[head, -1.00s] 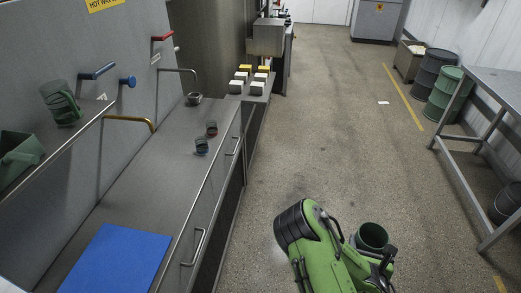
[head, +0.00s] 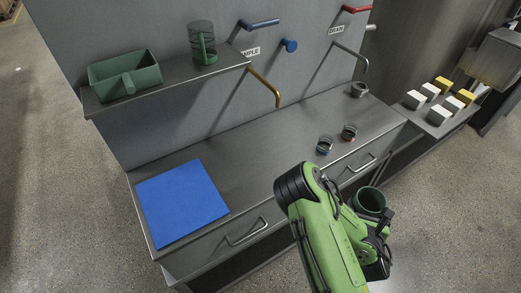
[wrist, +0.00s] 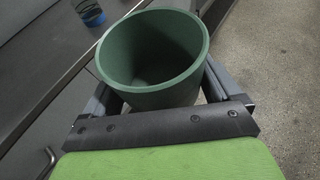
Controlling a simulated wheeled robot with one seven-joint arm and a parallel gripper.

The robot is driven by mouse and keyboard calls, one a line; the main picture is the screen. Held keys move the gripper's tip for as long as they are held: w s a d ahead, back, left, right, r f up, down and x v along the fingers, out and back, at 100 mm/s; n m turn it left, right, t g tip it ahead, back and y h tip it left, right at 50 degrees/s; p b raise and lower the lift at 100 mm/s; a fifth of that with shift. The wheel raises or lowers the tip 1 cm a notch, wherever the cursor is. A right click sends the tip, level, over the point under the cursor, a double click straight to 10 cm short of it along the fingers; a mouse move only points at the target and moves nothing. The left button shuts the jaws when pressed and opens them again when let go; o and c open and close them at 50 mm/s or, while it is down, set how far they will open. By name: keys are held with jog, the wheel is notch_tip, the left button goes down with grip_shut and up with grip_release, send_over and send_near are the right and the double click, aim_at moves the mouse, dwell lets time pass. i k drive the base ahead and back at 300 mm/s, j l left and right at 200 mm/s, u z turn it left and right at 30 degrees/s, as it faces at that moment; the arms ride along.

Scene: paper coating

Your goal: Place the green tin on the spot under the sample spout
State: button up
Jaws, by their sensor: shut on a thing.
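The green tin (head: 370,203) is an open, empty-looking cup, held upright in front of the counter at the lower right of the head view. In the wrist view the tin (wrist: 150,75) fills the top middle, mouth up. My gripper (wrist: 158,98) is shut on it, a finger at each side. The sample spout (head: 265,88) is a brass bent pipe on the back panel, beside a partly hidden label reading "AMPLE". Bare counter lies below it; I cannot make out a marked spot there. The tin is apart from the counter, to the spout's front right.
A blue mat (head: 182,203) lies at the counter's left. Two small jars (head: 324,145) stand right of the middle. A metal cup (head: 359,90) is under the steel spout (head: 352,55). A shelf (head: 165,84) holds a green bin (head: 124,76) and a glass jar (head: 203,42).

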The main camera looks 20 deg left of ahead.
aim_at(276, 149)
jog(key=i+u, duration=0.1)
jog(key=u, duration=0.8)
jog(key=i+l+u, duration=0.1)
jog(key=u, duration=0.35)
jog(key=l+u, duration=0.15)
jog(key=u, duration=0.25)
jog(key=i+l+u, duration=0.1)
jog(key=u, duration=0.35)
jog(key=i+l+u, duration=0.15)
jog(key=u, duration=0.35)
jog(key=i+l+u, duration=0.1)
jog(key=u, duration=0.4)
jog(key=i+l+u, duration=0.1)
jog(key=l+u, duration=0.2)
jog(key=u, duration=0.2)
